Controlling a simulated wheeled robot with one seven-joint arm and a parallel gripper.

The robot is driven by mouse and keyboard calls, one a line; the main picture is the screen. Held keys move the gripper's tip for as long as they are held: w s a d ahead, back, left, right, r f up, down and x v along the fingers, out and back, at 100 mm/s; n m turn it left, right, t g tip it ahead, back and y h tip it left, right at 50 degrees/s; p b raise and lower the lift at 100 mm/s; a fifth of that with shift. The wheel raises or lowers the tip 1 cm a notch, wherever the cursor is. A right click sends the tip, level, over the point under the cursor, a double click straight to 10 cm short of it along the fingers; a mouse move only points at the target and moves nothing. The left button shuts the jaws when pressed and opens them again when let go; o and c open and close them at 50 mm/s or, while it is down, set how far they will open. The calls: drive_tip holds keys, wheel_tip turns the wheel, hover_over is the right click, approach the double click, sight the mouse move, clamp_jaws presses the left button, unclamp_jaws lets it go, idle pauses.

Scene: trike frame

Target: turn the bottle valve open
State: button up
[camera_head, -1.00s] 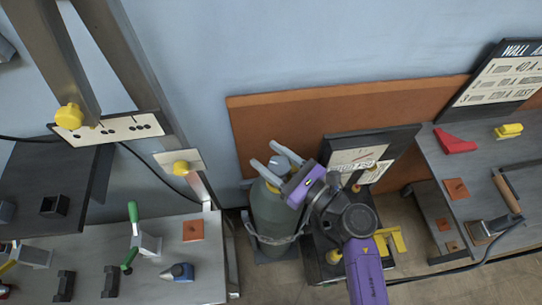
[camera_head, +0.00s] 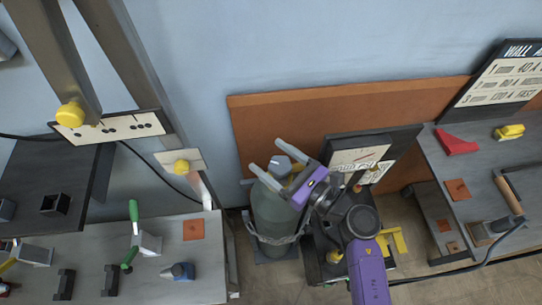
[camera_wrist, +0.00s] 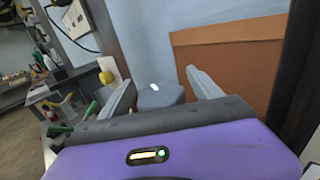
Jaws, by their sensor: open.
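The gas bottle (camera_head: 272,215) stands upright on the floor between the two benches, a grey-green cylinder with a chain around its middle. Its valve knob (camera_head: 281,166) is a grey-blue round cap at the top; it also shows in the wrist view (camera_wrist: 160,97) with a small white mark on it. My gripper (camera_head: 267,159) is open at the bottle's top, its two grey fingers pointing left. In the wrist view the knob shows between the open fingers (camera_wrist: 166,88), apart from both. I cannot tell how deep the knob sits between the fingertips.
The left bench (camera_head: 205,275) carries clamps, blocks and a green-handled tool. The right bench (camera_head: 470,180) holds a red wedge and a yellow block. A brown board (camera_head: 300,110) stands against the wall behind the bottle. A dark machine with a sign (camera_head: 355,158) stands right of it.

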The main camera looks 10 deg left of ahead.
sight(290, 172)
drive_tip(key=b+v, duration=0.1)
drive_tip(key=v, duration=0.6)
drive_tip(key=shift+s+d, duration=0.1)
